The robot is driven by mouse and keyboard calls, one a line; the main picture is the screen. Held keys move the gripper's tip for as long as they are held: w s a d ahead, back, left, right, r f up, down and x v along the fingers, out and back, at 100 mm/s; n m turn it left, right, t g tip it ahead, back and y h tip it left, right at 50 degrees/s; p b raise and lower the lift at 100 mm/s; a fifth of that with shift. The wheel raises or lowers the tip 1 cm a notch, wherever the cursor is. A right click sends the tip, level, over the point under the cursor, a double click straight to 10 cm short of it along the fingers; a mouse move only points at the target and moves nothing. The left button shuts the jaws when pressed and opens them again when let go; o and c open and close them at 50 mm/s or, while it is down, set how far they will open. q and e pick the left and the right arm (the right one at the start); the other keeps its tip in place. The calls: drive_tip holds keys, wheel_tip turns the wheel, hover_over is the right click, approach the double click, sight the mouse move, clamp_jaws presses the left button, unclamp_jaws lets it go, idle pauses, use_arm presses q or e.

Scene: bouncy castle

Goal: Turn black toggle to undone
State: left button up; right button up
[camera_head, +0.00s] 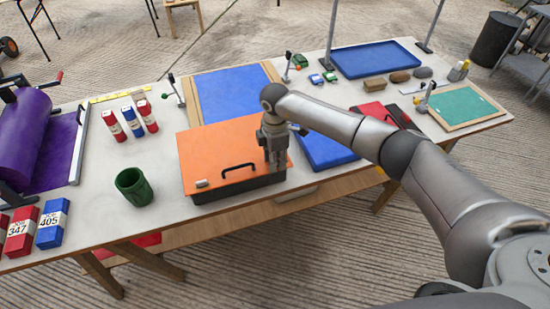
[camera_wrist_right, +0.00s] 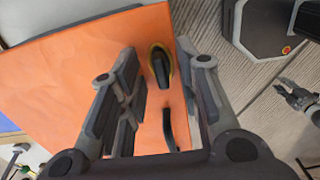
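The black toggle (camera_wrist_right: 160,66) has a yellow base and sits on the orange lid (camera_head: 215,148) of a dark box. In the wrist view it lies between the fingers of my right gripper (camera_wrist_right: 160,90), which is open, with a gap on both sides. In the head view my right gripper (camera_head: 275,158) points down over the lid's front right corner and hides the toggle. A black handle (camera_head: 239,169) is left of the gripper at the lid's front. My left gripper (camera_wrist_right: 287,88) shows small at the right of the wrist view, its fingers apart and empty.
A green cup (camera_head: 133,187) stands left of the box, with red and blue canisters (camera_head: 131,121) behind it. A blue tray (camera_head: 325,150) is close on the right, under my right arm. The table's front edge is just before the box.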

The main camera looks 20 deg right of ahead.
wheel_tip(320, 180, up, 12)
idle(0.6)
